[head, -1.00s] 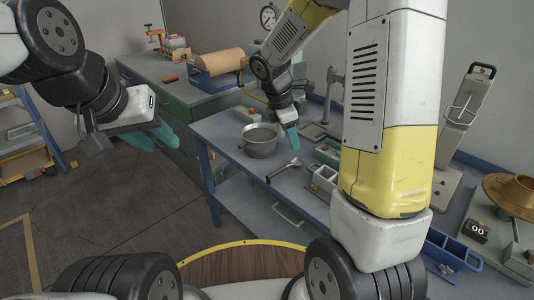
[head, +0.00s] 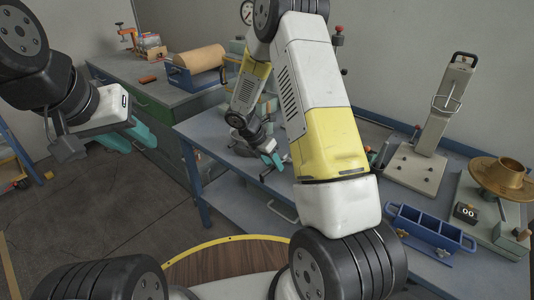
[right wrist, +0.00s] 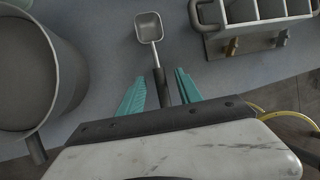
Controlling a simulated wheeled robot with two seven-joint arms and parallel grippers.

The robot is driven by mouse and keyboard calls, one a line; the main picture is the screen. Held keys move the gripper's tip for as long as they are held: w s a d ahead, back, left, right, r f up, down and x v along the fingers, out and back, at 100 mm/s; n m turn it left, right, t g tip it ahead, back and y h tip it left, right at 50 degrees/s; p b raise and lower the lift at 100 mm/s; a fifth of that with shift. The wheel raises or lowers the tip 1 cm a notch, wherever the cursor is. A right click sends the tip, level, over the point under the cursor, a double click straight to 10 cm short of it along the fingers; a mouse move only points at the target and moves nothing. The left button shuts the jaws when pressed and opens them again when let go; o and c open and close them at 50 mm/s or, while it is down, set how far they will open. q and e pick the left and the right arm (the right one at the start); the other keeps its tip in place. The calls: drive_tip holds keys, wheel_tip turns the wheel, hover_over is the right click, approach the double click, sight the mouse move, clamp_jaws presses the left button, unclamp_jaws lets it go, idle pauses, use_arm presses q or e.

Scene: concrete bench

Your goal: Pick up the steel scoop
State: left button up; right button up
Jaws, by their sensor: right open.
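The steel scoop shows in the right wrist view, with its square bowl (right wrist: 148,27) pointing away and its dark handle (right wrist: 160,86) running back toward my right gripper (right wrist: 158,92). That gripper is open, with one teal finger on each side of the handle. I see no contact between fingers and handle. In the head view my right gripper (head: 273,161) is low over the blue-grey bench, and the scoop there is mostly hidden by my arm. My left gripper (head: 130,138) hangs in the air at the left, away from the bench; its jaw gap is unclear.
A large grey metal pot (right wrist: 35,75) stands close left of my right gripper. A grey compartment tray (right wrist: 250,12) lies to its right. In the head view, a blue divided tray (head: 432,228), a brass-coloured bowl (head: 505,178) and a lever stand (head: 415,170) occupy the right of the bench.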

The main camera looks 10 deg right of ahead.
drive_tip(key=shift+d+f, duration=0.2)
drive_tip(key=shift+f, duration=0.1)
clamp_jaws()
wheel_tip(320, 180, up, 10)
idle(0.6)
